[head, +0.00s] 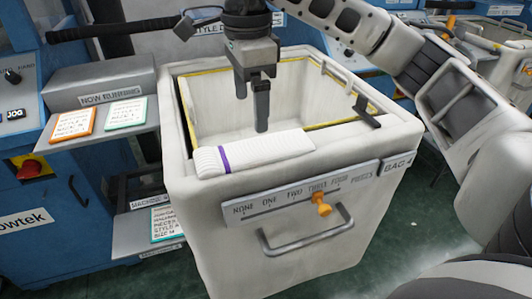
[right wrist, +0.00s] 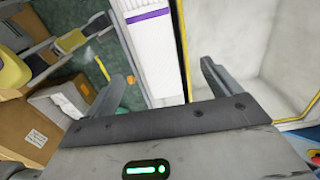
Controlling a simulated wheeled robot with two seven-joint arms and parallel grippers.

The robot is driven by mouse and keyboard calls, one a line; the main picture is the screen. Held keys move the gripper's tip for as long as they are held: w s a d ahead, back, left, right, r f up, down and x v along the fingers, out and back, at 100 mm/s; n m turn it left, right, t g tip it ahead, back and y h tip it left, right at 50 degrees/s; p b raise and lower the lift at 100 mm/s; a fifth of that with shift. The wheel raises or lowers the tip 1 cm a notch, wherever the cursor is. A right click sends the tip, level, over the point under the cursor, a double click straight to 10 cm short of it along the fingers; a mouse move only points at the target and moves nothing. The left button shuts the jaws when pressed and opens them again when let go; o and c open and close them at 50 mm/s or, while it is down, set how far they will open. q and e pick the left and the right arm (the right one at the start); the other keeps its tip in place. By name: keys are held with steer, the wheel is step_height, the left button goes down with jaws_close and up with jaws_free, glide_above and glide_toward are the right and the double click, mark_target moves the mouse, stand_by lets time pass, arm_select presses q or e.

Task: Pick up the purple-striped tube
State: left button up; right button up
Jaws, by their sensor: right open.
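The purple-striped tube (head: 262,151) is white fabric with one purple band near its left end. It lies along the near rim of a white bin (head: 205,235), marked BAG 4. My right gripper (head: 251,113) points down over the bin behind the tube, open and empty. In the right wrist view, the tube (right wrist: 157,55) runs between the gripper's two spread fingers (right wrist: 155,65); I cannot tell how far below them it is. My left gripper is not in view.
The bin's inside (head: 215,100) looks empty, with yellow edging round its mouth. A dark clip (head: 366,112) stands on its right rim. A piece-count scale with an orange knob (head: 321,205) is on its front. Grey shelves with cards (head: 126,113) stand at left.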

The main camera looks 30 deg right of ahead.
mark_target(251, 149)
step_height(251, 149, down, 3)
steer(key=shift+f, duration=0.15)
steer(key=shift+s+a+f, duration=0.15)
steer(key=shift+a+f, duration=0.05)
steer(key=shift+f, duration=1.15)
steer(key=shift+s+a+f, duration=0.15)
steer(key=shift+f, duration=1.2)
steer(key=c, duration=1.1)
